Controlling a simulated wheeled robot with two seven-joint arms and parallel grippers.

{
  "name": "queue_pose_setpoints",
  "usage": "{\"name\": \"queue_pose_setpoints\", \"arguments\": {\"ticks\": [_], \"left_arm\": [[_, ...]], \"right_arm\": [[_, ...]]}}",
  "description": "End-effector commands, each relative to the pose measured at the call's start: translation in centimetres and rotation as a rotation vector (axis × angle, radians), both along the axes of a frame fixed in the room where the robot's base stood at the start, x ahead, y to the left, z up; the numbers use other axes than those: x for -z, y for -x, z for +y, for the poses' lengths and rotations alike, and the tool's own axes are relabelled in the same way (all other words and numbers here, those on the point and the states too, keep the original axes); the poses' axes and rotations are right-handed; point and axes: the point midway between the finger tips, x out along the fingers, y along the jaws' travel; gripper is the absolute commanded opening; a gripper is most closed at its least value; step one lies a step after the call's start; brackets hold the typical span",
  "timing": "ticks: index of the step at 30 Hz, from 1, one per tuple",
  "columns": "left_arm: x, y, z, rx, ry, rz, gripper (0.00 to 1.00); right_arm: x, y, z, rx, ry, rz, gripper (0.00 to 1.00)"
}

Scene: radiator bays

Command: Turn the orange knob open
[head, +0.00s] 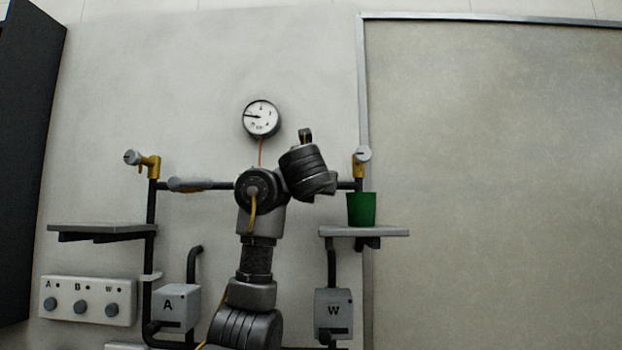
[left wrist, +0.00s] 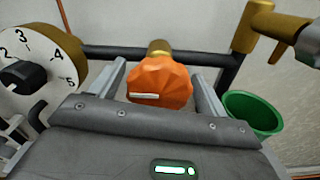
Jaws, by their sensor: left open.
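The orange knob (left wrist: 158,82) is faceted, with a white bar mark lying roughly level on its face. It sits on a brass stem on the dark horizontal pipe. My left gripper (left wrist: 158,72) is open, with one finger on each side of the knob. I see a gap at the sides, but cannot tell whether either finger touches it. In the head view my left wrist covers the knob and the gripper's fingers. My right gripper is not in view.
A white numbered dial (left wrist: 38,60) with a black pointer is close left of the fingers. A green cup (head: 361,208) stands on the right shelf (head: 390,232), near the right finger. Brass valves stand at both pipe ends. A gauge (head: 261,118) hangs above.

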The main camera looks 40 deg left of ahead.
Motion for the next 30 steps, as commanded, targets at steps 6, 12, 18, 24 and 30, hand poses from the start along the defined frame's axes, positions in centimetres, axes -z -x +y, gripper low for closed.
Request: {"name": "queue_pose_setpoints", "arguments": {"ticks": [6, 12, 18, 24, 30], "left_arm": [[0.04, 0.04, 0.08, -0.001, 0.001, -0.001, 0.74], [0.02, 0.06, 0.07, -0.001, 0.001, -0.001, 0.48], [0.0, 0.06, 0.05, -0.001, 0.002, -0.001, 0.31], [0.03, 0.06, 0.03, -0.001, 0.023, -0.019, 0.31], [0.09, 0.09, 0.0, 0.0, 0.1, -0.079, 0.31]], "right_arm": [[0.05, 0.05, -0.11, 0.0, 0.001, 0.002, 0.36], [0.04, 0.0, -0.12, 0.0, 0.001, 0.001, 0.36], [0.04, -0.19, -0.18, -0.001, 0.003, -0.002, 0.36], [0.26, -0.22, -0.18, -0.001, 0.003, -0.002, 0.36], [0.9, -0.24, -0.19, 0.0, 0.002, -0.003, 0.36]]}}
